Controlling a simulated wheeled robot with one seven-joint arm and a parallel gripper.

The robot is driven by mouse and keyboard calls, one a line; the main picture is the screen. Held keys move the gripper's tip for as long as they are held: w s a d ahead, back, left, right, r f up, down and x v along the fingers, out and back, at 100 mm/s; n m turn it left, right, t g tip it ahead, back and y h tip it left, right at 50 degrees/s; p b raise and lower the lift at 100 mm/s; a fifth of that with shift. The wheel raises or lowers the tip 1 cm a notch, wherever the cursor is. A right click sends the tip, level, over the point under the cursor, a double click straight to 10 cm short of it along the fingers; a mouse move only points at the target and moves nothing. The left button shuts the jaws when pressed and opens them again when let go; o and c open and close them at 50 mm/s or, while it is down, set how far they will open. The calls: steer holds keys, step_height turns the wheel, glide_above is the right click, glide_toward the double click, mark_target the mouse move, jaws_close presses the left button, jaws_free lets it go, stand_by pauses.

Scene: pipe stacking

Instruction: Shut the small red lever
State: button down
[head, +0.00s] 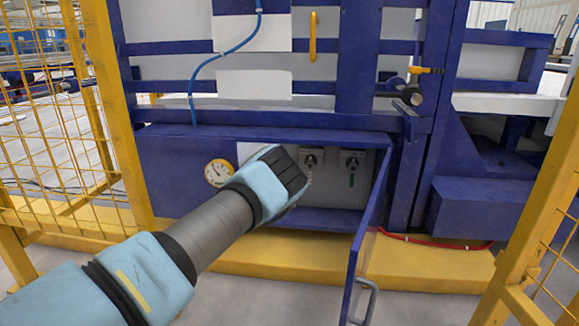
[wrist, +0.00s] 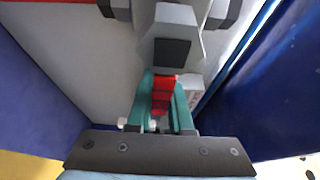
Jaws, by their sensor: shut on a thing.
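The small red lever (wrist: 162,94) shows in the wrist view, below a grey valve body with a dark square plate. My gripper (wrist: 163,88) has its two teal fingers shut on the red lever, one on each side of it. In the head view my arm's end reaches into the open blue cabinet (head: 185,160), and my fingers and the red lever are hidden behind it. The grey valve fitting (head: 312,158) shows just right of my wrist.
A second grey valve with a dark green handle (head: 352,178) is to the right. The blue cabinet door (head: 366,235) stands open on the right, with a grey handle. A round gauge (head: 218,173) is left of my wrist. Yellow mesh fences (head: 60,120) flank the area.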

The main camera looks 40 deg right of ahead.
stand_by(0.4)
steer(key=c, duration=0.8)
jaws_free()
steer(key=p+v, duration=0.4)
steer(key=v, duration=0.6)
steer(key=shift+s+a, duration=0.2)
steer(key=shift+a, duration=0.15)
